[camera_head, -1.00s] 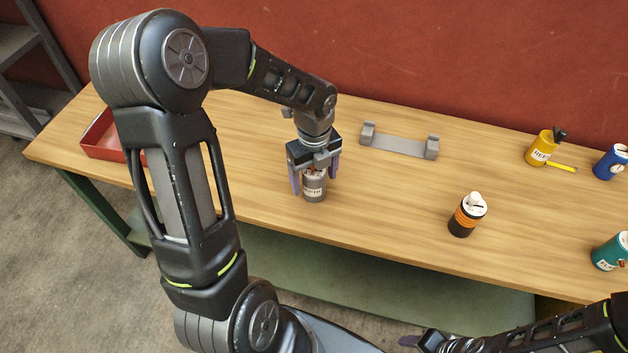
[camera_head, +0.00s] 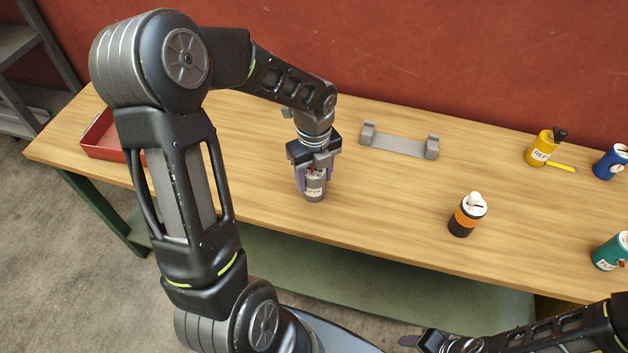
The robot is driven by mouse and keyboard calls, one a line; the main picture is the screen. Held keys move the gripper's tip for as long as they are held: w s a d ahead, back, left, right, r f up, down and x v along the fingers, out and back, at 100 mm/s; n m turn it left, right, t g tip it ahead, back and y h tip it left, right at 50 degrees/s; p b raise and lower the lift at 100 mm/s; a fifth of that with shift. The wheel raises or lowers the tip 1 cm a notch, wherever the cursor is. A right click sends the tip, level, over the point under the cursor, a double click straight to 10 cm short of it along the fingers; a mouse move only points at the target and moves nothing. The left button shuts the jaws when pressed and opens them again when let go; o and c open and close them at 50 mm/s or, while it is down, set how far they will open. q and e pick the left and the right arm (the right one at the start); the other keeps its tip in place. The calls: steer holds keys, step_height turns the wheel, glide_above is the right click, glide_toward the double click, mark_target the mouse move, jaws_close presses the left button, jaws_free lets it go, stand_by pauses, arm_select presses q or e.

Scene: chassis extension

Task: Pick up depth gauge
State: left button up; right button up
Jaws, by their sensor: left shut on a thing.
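The depth gauge (camera_head: 314,190) is a grey cylinder with a white label that I can read only in part. It stands upright on the wooden table, left of the middle. My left gripper (camera_head: 312,180) points down over it, and its purple fingers are shut on its sides. The gripper hides the top of the gauge. My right gripper (camera_head: 412,341) shows only in part at the bottom edge, away from the table objects; I cannot tell whether its fingers are open.
A grey cradle (camera_head: 398,146) stands behind and right of the gauge. A black and orange cylinder (camera_head: 466,216), a yellow one (camera_head: 541,148), a blue one (camera_head: 611,163) and a teal one (camera_head: 609,252) stand to the right. A red tray (camera_head: 98,142) is at the left.

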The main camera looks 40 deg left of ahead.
arm_select(q)
step_height(320, 180, up, 10)
steer(key=shift+r+b, duration=0.1)
steer(key=shift+b, duration=0.3)
stand_by(0.3)
stand_by(0.5)
